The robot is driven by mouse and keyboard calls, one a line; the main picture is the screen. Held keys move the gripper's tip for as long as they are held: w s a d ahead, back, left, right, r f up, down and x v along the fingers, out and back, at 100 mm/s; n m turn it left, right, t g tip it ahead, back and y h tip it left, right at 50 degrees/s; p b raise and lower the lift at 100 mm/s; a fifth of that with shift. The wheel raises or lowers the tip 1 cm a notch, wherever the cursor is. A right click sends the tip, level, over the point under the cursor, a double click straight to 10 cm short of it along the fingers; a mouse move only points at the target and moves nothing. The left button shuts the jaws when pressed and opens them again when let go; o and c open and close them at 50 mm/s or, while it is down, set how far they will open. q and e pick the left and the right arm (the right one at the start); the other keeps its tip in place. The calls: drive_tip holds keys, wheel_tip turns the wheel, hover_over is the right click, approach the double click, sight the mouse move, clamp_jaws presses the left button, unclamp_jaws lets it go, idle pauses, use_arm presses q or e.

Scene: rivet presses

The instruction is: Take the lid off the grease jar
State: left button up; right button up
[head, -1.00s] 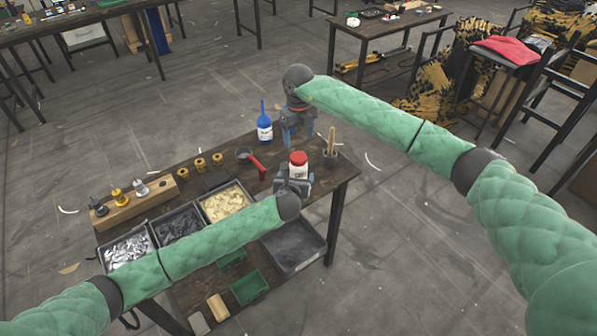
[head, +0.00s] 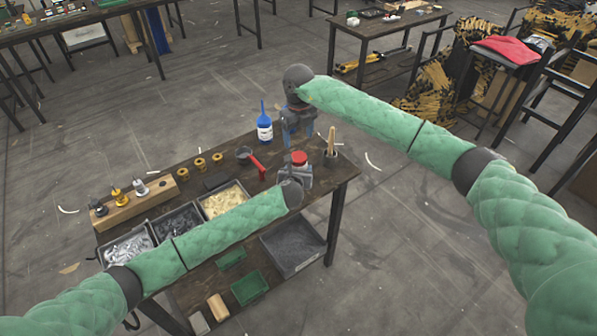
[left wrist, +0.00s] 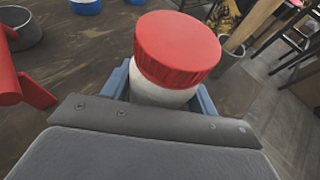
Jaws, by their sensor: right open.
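The grease jar (head: 305,180) stands on the dark wooden table, its red lid (head: 299,158) on top. In the left wrist view the white jar (left wrist: 165,95) is upright under the ribbed red lid (left wrist: 178,45). My left gripper (head: 304,176) has come in low at the jar. Its blue fingers (left wrist: 163,92) lie on either side of the white body, below the lid, and look spread; contact is hard to see. My right gripper (head: 298,138) is open and empty, pointing down beyond the jar, beside the blue-capped bottle.
The blue-capped bottle (head: 265,124) stands left of my right gripper. A pot with a wooden-handled tool (head: 331,155) stands close right of the jar. A red-handled tool (head: 256,162), brass rings (head: 200,164) and parts bins (head: 223,200) lie to the left.

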use_arm(q)
drive_tip(key=c, duration=1.1)
clamp_jaws()
use_arm(e)
drive_tip(key=shift+w+r, duration=0.1)
drive_tip(key=shift+r, duration=0.1)
drive_tip(key=w+d+r+t+h, duration=0.1)
drive_tip(key=w+r, duration=0.2)
drive_tip(key=r, duration=0.4)
drive_tip(key=m, duration=0.9)
hover_over(299, 156)
drive_tip(key=d, duration=0.2)
drive_tip(key=shift+g, duration=0.4)
wheel_tip(299, 156, down, 7)
drive_tip(key=shift+w+a+r, duration=0.1)
drive_tip(key=shift+a+f+m, duration=0.2)
drive_tip(key=shift+f+m, duration=0.05)
drive_tip(key=shift+m, duration=0.35)
drive_tip(key=m, duration=0.2)
drive_tip(key=shift+s+a+m, duration=0.2)
drive_tip(key=shift+a+m, duration=0.1)
drive_tip(key=shift+a, duration=0.1)
drive_tip(key=m, duration=0.2)
drive_tip(key=shift+a+m+y, duration=0.3)
drive_tip(key=shift+y, duration=0.1)
drive_tip(key=shift+a+f+m, duration=0.1)
drive_tip(key=shift+m, duration=1.1)
drive_tip(key=shift+f, duration=4)
